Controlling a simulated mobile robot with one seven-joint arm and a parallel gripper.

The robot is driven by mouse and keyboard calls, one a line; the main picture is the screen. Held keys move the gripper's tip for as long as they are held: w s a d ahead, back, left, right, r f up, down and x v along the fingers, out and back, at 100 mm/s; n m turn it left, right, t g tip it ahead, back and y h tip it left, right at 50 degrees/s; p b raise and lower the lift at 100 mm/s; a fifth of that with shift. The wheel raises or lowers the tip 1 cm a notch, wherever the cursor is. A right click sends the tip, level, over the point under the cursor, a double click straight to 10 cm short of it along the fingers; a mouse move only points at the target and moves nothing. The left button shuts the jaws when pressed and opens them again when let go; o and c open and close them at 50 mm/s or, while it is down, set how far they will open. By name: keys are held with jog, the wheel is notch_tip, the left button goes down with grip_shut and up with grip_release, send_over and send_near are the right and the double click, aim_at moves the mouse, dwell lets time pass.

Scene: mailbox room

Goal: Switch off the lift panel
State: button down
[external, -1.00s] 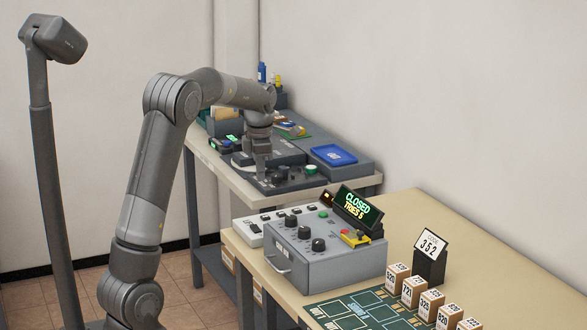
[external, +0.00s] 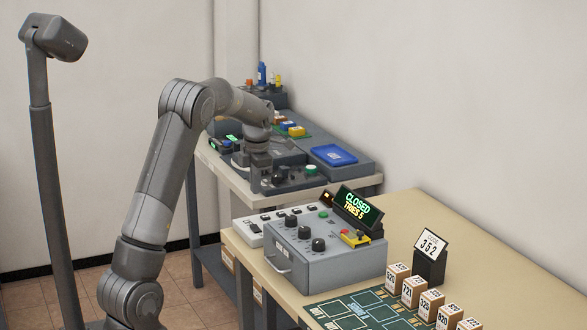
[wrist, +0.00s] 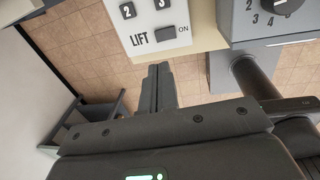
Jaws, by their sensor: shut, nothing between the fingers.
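The lift panel (external: 267,229) is a pale box with dark buttons on the near table, left of the grey control box. In the wrist view the lift panel (wrist: 190,43) shows numbered buttons, the word LIFT and a grey switch (wrist: 166,34) marked ON. Which way the switch is tipped I cannot tell. My gripper (wrist: 159,67) is shut and empty. Its fingertips lie just below the panel's lower edge in the wrist view, with floor tiles behind them. In the external view my gripper (external: 257,189) points down, and its distance from the panel is hard to judge.
The grey control box (external: 327,268) with knobs stands right beside the panel; its display (external: 357,206) reads CLOSED, TRIES 5. Several numbered blocks (external: 415,291) and a green mat (external: 350,312) are at the front. A second table behind holds a blue tray (external: 333,155).

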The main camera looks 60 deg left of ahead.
aim_at(257, 230)
jog(key=f, duration=0.3)
jog(key=a+f, duration=0.1)
jog(key=f, duration=0.6)
jog(key=shift+a+f, duration=0.15)
jog(key=shift+f, duration=0.15)
jog(key=shift+a+f+h, duration=0.2)
jog(key=shift+f+h, duration=0.25)
jog(key=shift+h, duration=0.15)
jog(key=shift+d, duration=0.1)
jog(key=shift+d+f, duration=0.1)
jog(key=shift+f, duration=0.05)
jog(key=shift+d, duration=0.9)
notch_tip(257, 230, up, 15)
jog(key=shift+a, duration=0.25)
jog(key=shift+d+y, duration=0.2)
jog(key=shift+y, duration=0.4)
